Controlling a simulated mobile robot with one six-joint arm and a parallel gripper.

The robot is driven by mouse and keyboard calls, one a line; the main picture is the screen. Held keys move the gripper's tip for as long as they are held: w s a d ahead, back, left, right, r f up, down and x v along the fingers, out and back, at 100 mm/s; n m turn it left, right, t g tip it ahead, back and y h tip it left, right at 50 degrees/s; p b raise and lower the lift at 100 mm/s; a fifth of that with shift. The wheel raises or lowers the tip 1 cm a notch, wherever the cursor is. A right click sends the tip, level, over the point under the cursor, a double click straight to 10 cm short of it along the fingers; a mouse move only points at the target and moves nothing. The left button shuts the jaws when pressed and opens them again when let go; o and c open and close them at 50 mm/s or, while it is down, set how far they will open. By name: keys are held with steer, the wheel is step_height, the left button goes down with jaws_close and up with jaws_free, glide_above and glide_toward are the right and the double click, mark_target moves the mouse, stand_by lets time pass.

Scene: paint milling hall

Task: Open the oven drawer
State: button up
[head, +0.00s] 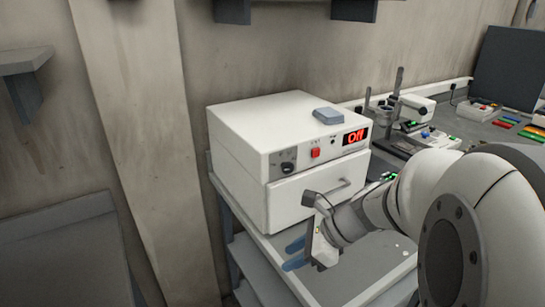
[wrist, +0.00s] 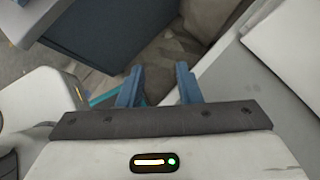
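The oven (head: 262,130) is a white box on a grey bench, with a red display reading "Off", a red button and a dark knob. Its drawer (head: 290,203) is the lower front panel and looks shut. A bar handle (head: 340,189) crosses the panel, partly near my wrist in the picture. My gripper (head: 294,254) is low in front of the drawer, to the left of and below the handle. Its blue fingers are apart and empty, also in the wrist view (wrist: 159,86). The handle cannot be made out in the wrist view.
The grey bench top (head: 345,272) is clear under my gripper. A blue-grey block (head: 328,116) lies on the oven. Lab instruments (head: 400,125) stand to the right behind my arm. A concrete pillar (head: 135,110) rises on the left.

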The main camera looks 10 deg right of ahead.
steer(key=w+d+m+t+y, duration=0.2)
steer(key=w+d+m+t, duration=0.3)
steer(key=m, duration=0.6)
steer(key=m+t+h, duration=0.4)
steer(key=m+t, duration=0.2)
steer(key=m, duration=1.1)
glide_toward(335, 191)
steer(key=w, duration=0.2)
steer(key=x, duration=0.7)
steer(key=shift+s+a+f+b, duration=0.1)
steer(key=shift+a+f+b, duration=0.2)
steer(key=shift+a, duration=0.05)
jaws_close()
steer(key=shift+a, duration=0.1)
